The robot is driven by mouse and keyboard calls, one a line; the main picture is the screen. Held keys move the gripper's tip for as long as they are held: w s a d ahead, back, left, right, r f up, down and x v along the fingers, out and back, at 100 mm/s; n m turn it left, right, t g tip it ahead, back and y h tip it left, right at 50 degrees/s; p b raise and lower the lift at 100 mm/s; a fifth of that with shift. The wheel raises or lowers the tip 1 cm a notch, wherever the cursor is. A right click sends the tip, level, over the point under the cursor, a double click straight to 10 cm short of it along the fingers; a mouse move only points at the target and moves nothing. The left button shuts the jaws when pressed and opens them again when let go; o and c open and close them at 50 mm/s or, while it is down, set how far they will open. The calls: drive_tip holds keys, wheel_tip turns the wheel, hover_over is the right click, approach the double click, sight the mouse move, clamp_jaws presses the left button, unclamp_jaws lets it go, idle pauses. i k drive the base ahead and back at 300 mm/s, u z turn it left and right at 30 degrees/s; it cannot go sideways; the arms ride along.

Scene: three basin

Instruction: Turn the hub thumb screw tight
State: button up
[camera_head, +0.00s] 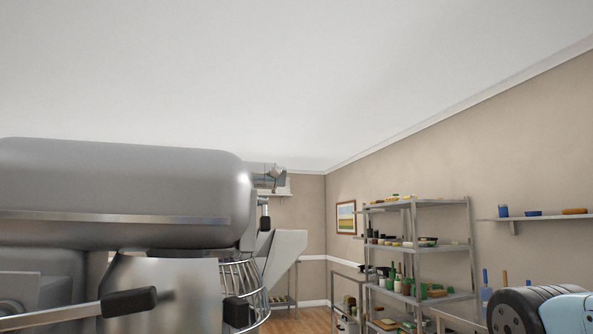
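A large grey mixer-like machine (120,185) fills the left of the view, with its rounded head on top. A small dark knob on a short stem (264,222) sits at the head's right end. It may be the hub thumb screw, but I cannot tell for sure, nor how tight it is. A grey angled chute-like piece (287,250) stands just right of it. My gripper is not in view. A blue and black rounded part at the lower right corner looks like a link of my arm, apart from the machine.
The machine has a wire guard (245,285) and black-ended levers (130,301) low on its near side. A metal shelf rack (412,250) with jars and food stands along the right wall. A wall shelf (545,217) is further right. Wooden floor shows at the back.

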sight(275, 172)
drive_tip(key=k, duration=1.05)
drive_tip(key=u, duration=0.6)
drive_tip(key=i, duration=1)
